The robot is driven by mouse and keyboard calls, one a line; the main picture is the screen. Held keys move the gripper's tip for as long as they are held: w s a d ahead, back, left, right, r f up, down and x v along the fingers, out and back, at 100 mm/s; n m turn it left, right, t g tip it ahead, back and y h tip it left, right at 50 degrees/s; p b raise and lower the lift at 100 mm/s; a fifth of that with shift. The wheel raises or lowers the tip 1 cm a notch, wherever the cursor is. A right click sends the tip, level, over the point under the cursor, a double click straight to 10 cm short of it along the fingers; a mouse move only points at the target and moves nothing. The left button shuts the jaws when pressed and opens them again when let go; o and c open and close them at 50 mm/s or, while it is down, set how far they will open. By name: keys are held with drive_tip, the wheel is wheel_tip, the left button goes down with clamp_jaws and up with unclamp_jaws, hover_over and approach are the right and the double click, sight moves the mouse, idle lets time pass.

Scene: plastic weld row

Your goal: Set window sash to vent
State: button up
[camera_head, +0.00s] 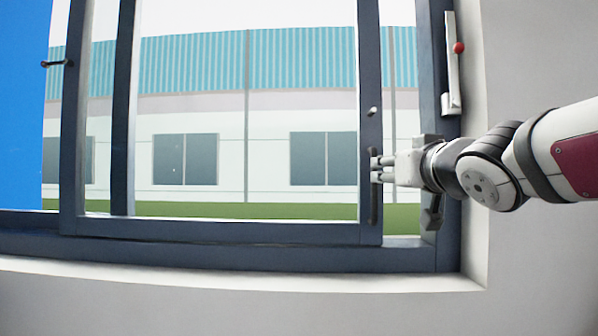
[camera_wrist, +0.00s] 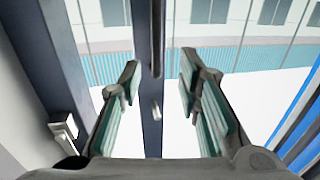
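The window sash (camera_head: 215,229) has a dark frame and stands partly slid left, with a gap between its right stile (camera_head: 370,60) and the right jamb. A dark vertical bar handle (camera_head: 374,200) is on that stile, with a small silver knob (camera_head: 372,111) above it. My gripper (camera_head: 380,170) is at the handle in the head view. In the wrist view my gripper (camera_wrist: 159,72) is open, its teal-padded fingers on either side of the stile. The handle (camera_wrist: 155,40) and knob (camera_wrist: 156,110) show between them; I see no finger touching the handle.
A white lever with a red knob (camera_head: 458,48) is on the right jamb; a pale fitting (camera_wrist: 64,127) shows in the wrist view. The sill (camera_head: 230,278) is bare. A blue panel (camera_head: 22,100) stands at far left.

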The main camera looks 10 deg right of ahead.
drive_tip(key=shift+s+a, duration=0.1)
drive_tip(key=shift+s, duration=1.25)
